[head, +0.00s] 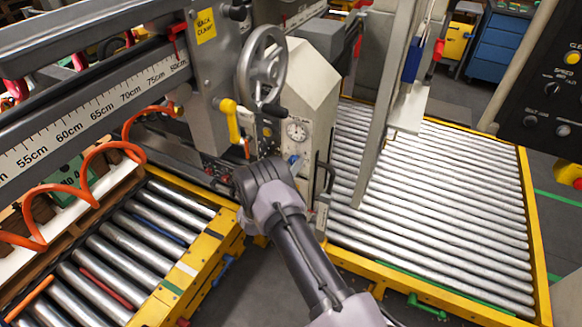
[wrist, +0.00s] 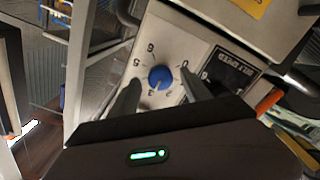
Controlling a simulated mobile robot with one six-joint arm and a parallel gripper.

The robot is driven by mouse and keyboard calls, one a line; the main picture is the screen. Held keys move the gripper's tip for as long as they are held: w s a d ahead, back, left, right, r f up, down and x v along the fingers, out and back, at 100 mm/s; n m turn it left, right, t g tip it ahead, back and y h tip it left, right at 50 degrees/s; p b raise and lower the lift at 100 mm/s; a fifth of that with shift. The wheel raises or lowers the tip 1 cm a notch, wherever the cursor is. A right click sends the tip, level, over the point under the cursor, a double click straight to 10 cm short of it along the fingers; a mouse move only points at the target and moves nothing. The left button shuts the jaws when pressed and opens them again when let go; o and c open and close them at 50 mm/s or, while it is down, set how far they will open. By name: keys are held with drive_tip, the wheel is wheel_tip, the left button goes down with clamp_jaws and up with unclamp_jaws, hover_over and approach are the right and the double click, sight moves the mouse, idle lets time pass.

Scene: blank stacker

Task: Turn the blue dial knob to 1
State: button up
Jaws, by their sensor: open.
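The blue dial knob (wrist: 160,76) sits on a pale plate (wrist: 165,40) with dark numbers around it in the wrist view. A small light mark on the knob seems to point to its lower side, near the 2 and 3; the exact setting is too small to tell. My gripper (wrist: 159,88) is open, with one dark finger on each side of the knob. I cannot tell whether the fingers touch it. In the head view a small blue spot, probably the knob (head: 292,160), shows beside my wrist on the machine's front; my fingers are hidden there.
A dark labelled panel (wrist: 229,72) is right of the dial plate. A round gauge (head: 297,130), a yellow handle (head: 230,118) and a large handwheel (head: 262,66) are close to my arm. Roller conveyors (head: 440,200) lie on both sides.

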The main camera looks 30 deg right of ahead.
drive_tip(key=shift+w+d, duration=0.3)
clamp_jaws()
